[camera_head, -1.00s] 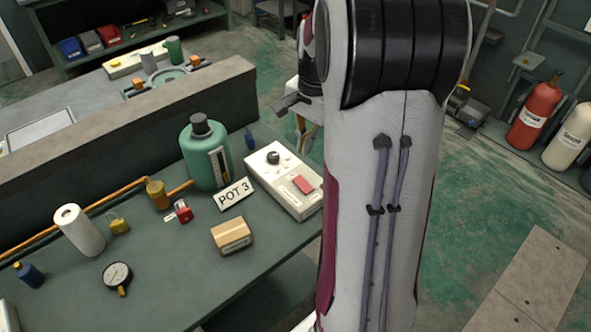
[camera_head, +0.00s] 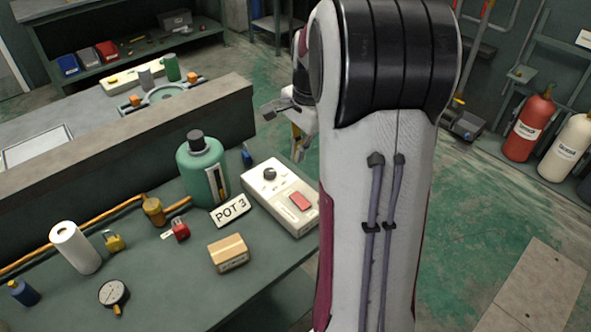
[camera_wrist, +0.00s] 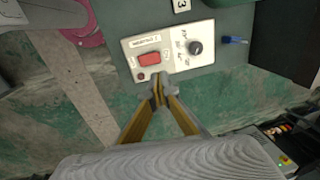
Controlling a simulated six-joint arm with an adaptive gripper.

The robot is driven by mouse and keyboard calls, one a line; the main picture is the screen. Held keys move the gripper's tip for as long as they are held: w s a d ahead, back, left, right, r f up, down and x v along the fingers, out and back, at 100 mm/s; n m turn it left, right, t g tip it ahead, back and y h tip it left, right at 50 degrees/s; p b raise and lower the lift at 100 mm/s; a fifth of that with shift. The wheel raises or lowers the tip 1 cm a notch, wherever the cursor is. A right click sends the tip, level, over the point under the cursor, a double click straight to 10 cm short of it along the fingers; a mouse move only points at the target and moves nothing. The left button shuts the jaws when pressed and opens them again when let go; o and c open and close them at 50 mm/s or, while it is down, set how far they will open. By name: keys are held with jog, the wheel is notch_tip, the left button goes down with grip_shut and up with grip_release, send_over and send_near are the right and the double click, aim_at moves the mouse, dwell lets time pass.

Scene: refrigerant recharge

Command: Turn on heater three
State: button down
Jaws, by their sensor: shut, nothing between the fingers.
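The heater control box (camera_head: 281,197) is a white unit with a black knob (camera_head: 270,173) and a red rocker switch (camera_head: 300,201). It lies on the green bench beside the POT 3 sign (camera_head: 230,211) and a green pot (camera_head: 203,172). The wrist view shows the box (camera_wrist: 175,62) with its red switch (camera_wrist: 149,59), a small red spot beside the switch and the black knob (camera_wrist: 195,47). My gripper (camera_wrist: 158,88) is shut and empty, with its tips in line with the box's near edge in the wrist view. In the head view my arm hides part of the gripper (camera_head: 298,153).
A cardboard box (camera_head: 228,253), red padlock (camera_head: 177,231), gauge (camera_head: 113,293), white roll (camera_head: 75,247) and brass valve (camera_head: 153,209) stand on the bench. A low wall (camera_head: 130,131) runs behind. A blue item (camera_wrist: 235,40) lies near the knob end of the box.

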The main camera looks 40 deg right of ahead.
aim_at(292, 194)
jog(key=f, duration=0.4)
jog(key=w+f, duration=0.1)
jog(key=f, duration=0.3)
jog(key=w+f, duration=0.1)
jog(key=f, duration=0.4)
jog(key=shift+f, duration=0.3)
jog(key=shift+w, duration=0.1)
jog(key=shift+w+f, duration=0.2)
jog(key=shift+f, duration=0.35)
jog(key=shift+s+r, duration=0.15)
jog(key=shift+s, duration=0.05)
jog(key=shift+s+r, duration=0.25)
jog(key=shift+s, duration=0.15)
jog(key=shift+s, duration=0.1)
jog(key=shift+r, duration=0.2)
